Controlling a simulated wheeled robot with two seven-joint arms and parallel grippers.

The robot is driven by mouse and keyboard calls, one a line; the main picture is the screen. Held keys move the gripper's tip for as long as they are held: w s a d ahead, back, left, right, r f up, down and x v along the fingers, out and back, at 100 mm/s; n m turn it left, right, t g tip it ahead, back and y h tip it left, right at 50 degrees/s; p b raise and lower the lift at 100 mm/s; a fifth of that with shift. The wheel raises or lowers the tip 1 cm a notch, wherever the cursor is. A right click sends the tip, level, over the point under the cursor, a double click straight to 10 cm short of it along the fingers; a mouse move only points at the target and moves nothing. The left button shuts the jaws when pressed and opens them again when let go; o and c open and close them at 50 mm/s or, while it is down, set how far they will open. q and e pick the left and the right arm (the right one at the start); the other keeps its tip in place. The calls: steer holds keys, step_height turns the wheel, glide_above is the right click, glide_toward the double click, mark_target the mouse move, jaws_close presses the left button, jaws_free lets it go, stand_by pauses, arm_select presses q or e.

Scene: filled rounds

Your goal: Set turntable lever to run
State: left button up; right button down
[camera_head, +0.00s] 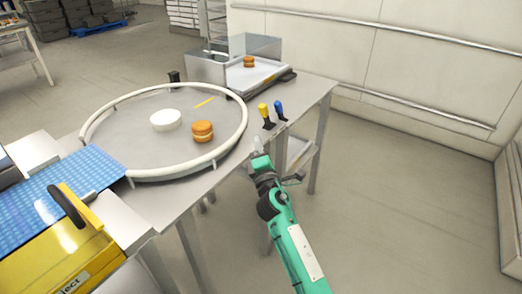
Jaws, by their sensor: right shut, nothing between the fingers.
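The round turntable (140,135) with a raised pale rim lies on the metal table. A small black post (174,77) stands at the turntable's far edge. My right gripper (258,145) is shut and empty, just in front of and below the yellow-knobbed lever, seemingly apart from it. My left gripper is not in view.
On the turntable are a white round piece (166,120) and a filled orange-brown round (202,131). A blue belt (60,195) and yellow machine (65,250) stand at left. Floor at right is clear.

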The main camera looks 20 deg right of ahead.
mark_target(266, 116)
steer(key=x, duration=0.5)
steer(key=shift+s, duration=0.1)
steer(key=shift+w+d+r+p, duration=0.35)
steer(key=shift+w+d, duration=0.1)
steer(key=shift+d, duration=0.15)
steer(key=shift+w+d+r+p, duration=0.3)
steer(key=shift+w+d, duration=0.15)
steer(key=shift+d, duration=0.15)
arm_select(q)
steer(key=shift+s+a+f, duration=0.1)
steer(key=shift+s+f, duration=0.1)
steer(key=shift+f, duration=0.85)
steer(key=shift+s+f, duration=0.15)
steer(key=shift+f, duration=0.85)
arm_select(e)
steer(key=shift+w+d+r, duration=0.1)
steer(key=shift+w+d, duration=0.15)
steer(key=shift+r, duration=0.1)
